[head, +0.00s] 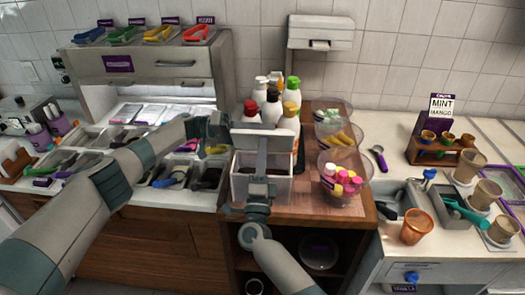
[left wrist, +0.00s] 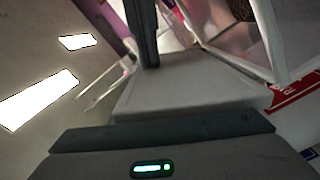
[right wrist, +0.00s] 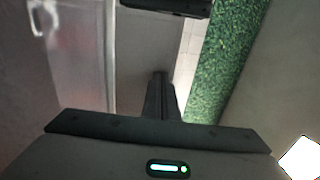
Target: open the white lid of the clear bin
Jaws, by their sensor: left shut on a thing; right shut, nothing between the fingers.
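The clear bin (head: 249,188) stands on the wooden counter in the head view, with dark contents partly visible inside. Its white lid (head: 283,143) is tilted up at the back of the bin. My left gripper (head: 226,129) is shut at the lid's left edge; a pale slab, apparently the lid, lies in front of it in the left wrist view (left wrist: 190,88). My right gripper (head: 262,142) reaches up from the front over the bin, in front of the lid. Its fingers are shut and empty in the right wrist view (right wrist: 160,95). They hide part of the lid and bin.
Several sauce bottles (head: 272,105) stand close behind the lid. Clear bowls (head: 345,184) with toppings are to the right. Grey trays with scoops (head: 170,177) lie to the left under my left arm. A green speckled strip (right wrist: 230,60) shows in the right wrist view.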

